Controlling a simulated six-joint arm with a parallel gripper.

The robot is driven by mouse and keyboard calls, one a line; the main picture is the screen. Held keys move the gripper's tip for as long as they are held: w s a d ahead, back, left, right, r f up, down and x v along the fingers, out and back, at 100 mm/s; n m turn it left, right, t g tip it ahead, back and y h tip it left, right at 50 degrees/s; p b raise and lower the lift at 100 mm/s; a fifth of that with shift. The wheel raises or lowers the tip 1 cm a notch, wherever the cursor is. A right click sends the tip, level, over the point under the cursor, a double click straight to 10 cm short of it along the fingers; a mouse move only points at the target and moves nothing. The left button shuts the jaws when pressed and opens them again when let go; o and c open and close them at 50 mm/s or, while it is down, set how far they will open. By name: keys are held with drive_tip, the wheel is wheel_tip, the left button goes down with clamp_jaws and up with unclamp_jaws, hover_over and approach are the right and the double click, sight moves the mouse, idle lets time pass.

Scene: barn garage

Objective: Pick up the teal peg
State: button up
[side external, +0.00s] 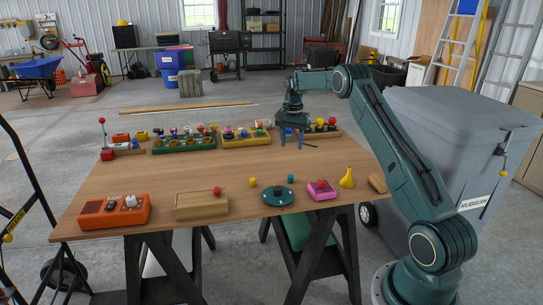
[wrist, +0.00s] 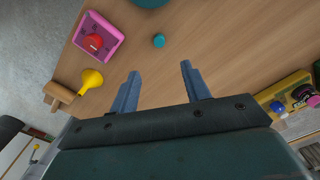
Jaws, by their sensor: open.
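The teal peg (side external: 291,178) is a small piece on the wooden table, between the dark teal disc (side external: 278,196) and the pink box (side external: 321,190). In the wrist view the teal peg (wrist: 159,41) lies beyond my fingertips, roughly in line with the gap between them. My gripper (side external: 291,146) is open and empty above the table, farther back than the peg in the side view. Its two blue-grey fingers point down there, and the open gripper (wrist: 160,68) also shows in the wrist view. Nothing hides the peg.
A small yellow piece (side external: 252,182) is left of the peg. Green (side external: 184,145) and yellow (side external: 246,140) trays line the back. The table's middle is clear.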

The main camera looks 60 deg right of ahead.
hover_over(291, 176)
drive_tip(key=shift+w+f, duration=0.15)
drive_tip(key=shift+f, duration=4.15)
drive_tip(key=shift+f, duration=0.15)
drive_tip(key=shift+f, duration=2.45)
clamp_jaws()
